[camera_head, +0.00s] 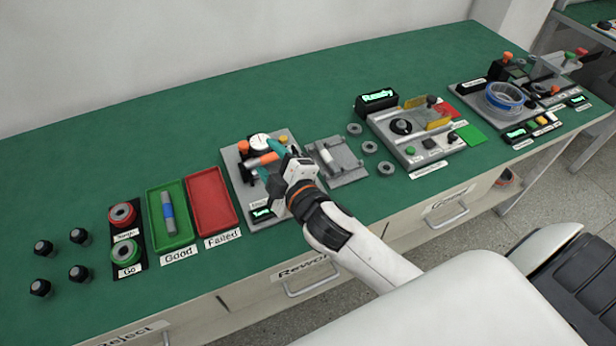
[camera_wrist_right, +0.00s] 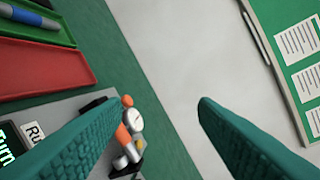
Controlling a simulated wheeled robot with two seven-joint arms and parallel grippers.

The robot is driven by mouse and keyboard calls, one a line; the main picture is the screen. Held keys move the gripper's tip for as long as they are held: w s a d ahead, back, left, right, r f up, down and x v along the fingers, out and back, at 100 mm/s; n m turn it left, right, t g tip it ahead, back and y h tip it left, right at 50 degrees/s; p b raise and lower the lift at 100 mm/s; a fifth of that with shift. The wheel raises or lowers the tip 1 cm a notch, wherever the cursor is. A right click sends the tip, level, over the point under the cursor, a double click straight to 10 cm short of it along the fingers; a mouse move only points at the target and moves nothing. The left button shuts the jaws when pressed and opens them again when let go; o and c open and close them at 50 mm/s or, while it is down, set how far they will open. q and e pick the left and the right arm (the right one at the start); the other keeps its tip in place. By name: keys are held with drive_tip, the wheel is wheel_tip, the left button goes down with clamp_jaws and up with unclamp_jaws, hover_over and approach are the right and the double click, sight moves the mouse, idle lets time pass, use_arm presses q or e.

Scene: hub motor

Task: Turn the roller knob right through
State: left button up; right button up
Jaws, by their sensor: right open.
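The grey test station (camera_head: 233,172) stands mid-bench with a white dial (camera_head: 260,140), an orange knob (camera_head: 243,147) and an orange roller-like part (camera_head: 262,159). Which orange part is the roller knob I cannot tell surely. My right gripper (camera_head: 270,157) is over this station, its teal fingers apart. In the right wrist view the fingers are wide open with nothing between them at the tips. There the orange knob (camera_wrist_right: 127,101), dial (camera_wrist_right: 136,120) and orange part (camera_wrist_right: 123,138) show just beside the left-hand finger, which hides part of the station. My left gripper is out of view.
Left of the station are a red Failed tray (camera_head: 210,200) and a green Good tray (camera_head: 183,238) holding a blue-and-grey shaft (camera_head: 168,212). Right of it is a grey fixture (camera_head: 350,177), with several rings beyond. A lit display (camera_wrist_right: 8,147) reads "Turn".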

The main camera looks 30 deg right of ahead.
drive_tip(key=s+a+r+n+g+y, duration=0.1)
drive_tip(key=a+r+n+g+y, duration=0.2)
drive_tip(key=a+r+n+y, duration=0.8)
drive_tip(key=s+a+r+n+g+y, duration=0.15)
drive_tip(key=a+n+g+y, duration=0.35)
drive_tip(key=n, duration=1.2)
drive_tip(key=s+d+f+n+g+h, duration=0.1)
drive_tip(key=d+f+n+g+h, duration=0.15)
drive_tip(key=f+n+g, duration=0.45)
drive_tip(key=d+f+n+g+h, duration=0.1)
drive_tip(key=f+n+g+h, duration=0.2)
drive_tip(key=n, duration=0.7)
drive_tip(key=w+d+f+n+t+h, duration=0.1)
drive_tip(key=w+d+n+h, duration=0.1)
drive_tip(key=d+h, duration=0.65)
drive_tip(key=w+d+f+n+h, duration=0.1)
drive_tip(key=w+d+n+h, duration=0.2)
drive_tip(key=d, duration=1)
drive_tip(key=shift+m+h, duration=0.4)
drive_tip(key=f+p, duration=0.1)
drive_tip(key=f, duration=0.5)
drive_tip(key=f+p, duration=0.1)
drive_tip(key=f, duration=0.5)
drive_tip(key=shift+s+a, duration=0.15)
drive_tip(key=shift+s, duration=0.05)
